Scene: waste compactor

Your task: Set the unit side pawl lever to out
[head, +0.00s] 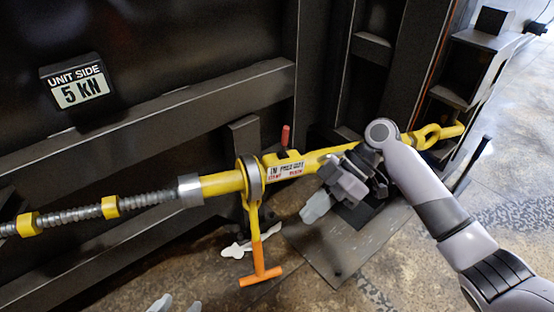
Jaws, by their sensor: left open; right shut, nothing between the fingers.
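The yellow ratchet bar (222,184) runs across the frame of the unit. A small red lever (285,136) stands up from it, just behind a white label (286,167) that reads IN, PAWL, OUT. The lever's base is partly hidden by the bar. An orange T-handle (262,262) hangs below the bar's ring. My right gripper (338,183) is shut and empty, in front of the bar to the right of the label, apart from the red lever. Two pale tips of my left gripper (177,305) show at the bottom edge, spread open, well below the bar.
A sign (77,83) reading UNIT SIDE 5 KN is on the dark wall at left. A threaded rod (75,215) extends left from the bar. A yellow eye end (428,136) is at right. A dark base plate (345,240) lies below; open floor is in front.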

